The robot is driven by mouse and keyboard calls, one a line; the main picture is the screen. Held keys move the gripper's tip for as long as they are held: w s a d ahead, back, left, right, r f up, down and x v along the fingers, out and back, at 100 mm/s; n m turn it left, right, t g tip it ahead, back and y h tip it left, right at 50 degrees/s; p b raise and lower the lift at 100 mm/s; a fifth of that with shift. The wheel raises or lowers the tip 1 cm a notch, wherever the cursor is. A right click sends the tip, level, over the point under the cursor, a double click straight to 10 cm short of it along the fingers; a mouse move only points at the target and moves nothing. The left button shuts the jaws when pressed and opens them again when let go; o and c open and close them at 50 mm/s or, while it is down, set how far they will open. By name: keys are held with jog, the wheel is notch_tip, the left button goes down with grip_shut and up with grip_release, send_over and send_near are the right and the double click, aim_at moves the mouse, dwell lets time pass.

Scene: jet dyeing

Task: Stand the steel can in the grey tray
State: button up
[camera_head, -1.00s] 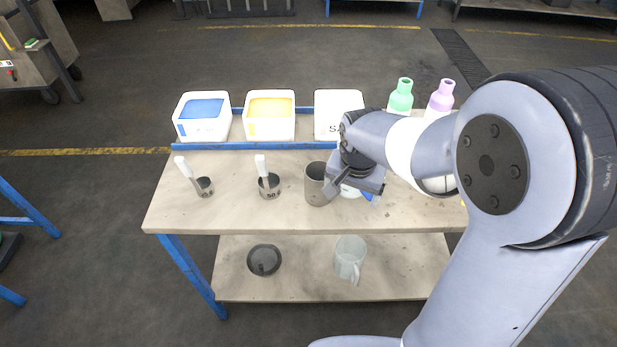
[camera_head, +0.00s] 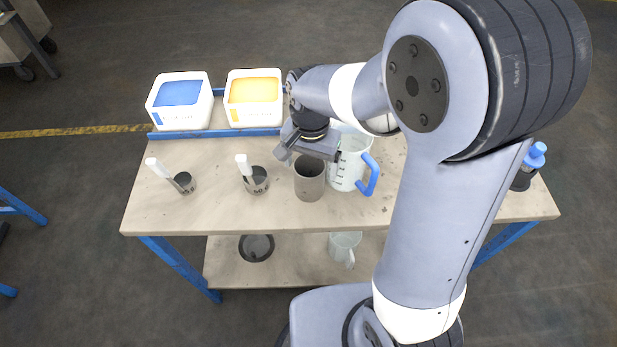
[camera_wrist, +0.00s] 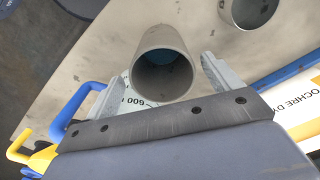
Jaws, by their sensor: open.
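The steel can (camera_head: 310,181), a plain grey open-topped cylinder, stands upright near the front middle of the bench. My gripper (camera_head: 307,153) is just above and behind its rim in the head view. In the wrist view the can (camera_wrist: 161,68) appears between my two spread fingers (camera_wrist: 163,75), with its open mouth showing and a bluish patch inside. My jaws are open, with visible room beside the can. Whether a finger touches it cannot be told. I cannot make out a grey tray in these frames.
A measuring jug with a blue handle (camera_head: 351,163) stands close right of the can. Blue (camera_head: 181,103) and ochre (camera_head: 254,99) dye boxes stand behind a blue rail.

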aim_at(310, 176)
jog(key=shift+a+f+p, duration=0.1)
jog(key=shift+f+p, duration=0.25)
jog(key=shift+f, duration=2.35)
jog(key=shift+w, duration=0.1)
jog(key=c, duration=1.2)
